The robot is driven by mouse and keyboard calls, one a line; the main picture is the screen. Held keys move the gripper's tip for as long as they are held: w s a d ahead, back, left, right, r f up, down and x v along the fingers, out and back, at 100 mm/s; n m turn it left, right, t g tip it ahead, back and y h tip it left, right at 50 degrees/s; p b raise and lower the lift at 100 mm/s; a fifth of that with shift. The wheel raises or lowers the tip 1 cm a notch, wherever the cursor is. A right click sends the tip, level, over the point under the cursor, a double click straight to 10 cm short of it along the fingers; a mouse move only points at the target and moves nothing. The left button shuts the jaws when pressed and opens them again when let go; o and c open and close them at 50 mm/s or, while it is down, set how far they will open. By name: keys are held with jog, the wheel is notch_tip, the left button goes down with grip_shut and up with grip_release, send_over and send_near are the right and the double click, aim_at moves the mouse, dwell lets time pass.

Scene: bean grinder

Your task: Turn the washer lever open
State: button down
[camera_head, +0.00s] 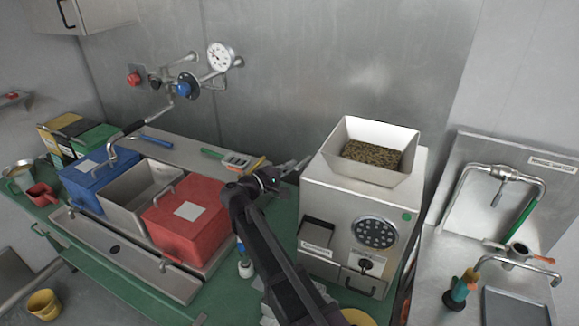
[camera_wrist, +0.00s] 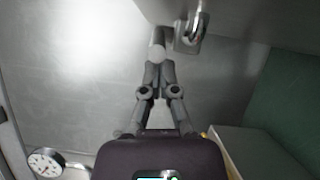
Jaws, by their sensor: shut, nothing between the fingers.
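The washer station (camera_head: 500,200) is at the far right in the head view, with a small label on its back panel that I cannot read surely. A curved metal pipe with a central valve (camera_head: 500,174) and a green handle (camera_head: 523,220) are on it; the green handle may be the washer lever. My gripper (camera_head: 292,169) is well left of it, by the grinder's left side. In the wrist view my gripper (camera_wrist: 157,52) is shut and empty. A metal fitting (camera_wrist: 191,34) shows just beyond its fingertips; I cannot tell whether they touch.
The grinder (camera_head: 340,215) with beans in its hopper stands between my gripper and the washer station. A red box (camera_head: 188,235) and a blue box (camera_head: 88,188) sit at the left. A pressure gauge (camera_head: 220,57) is on the back wall.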

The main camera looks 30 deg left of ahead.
jog(key=shift+s+d+r+n+t+y, duration=0.15)
jog(key=shift+d+n+y, duration=0.15)
jog(key=shift+d+y, duration=0.2)
jog(key=shift+s+d+f+n+t+y, duration=0.15)
jog(key=shift+d+n+y, duration=0.2)
jog(key=shift+d, duration=0.35)
jog(key=s+a+f+b, duration=0.1)
jog(key=s+a, duration=0.5)
jog(key=s, duration=0.4)
jog(key=shift+a, duration=0.15)
jog(key=shift+f, duration=0.1)
jog(key=shift+s, duration=0.1)
dwell(0.4)
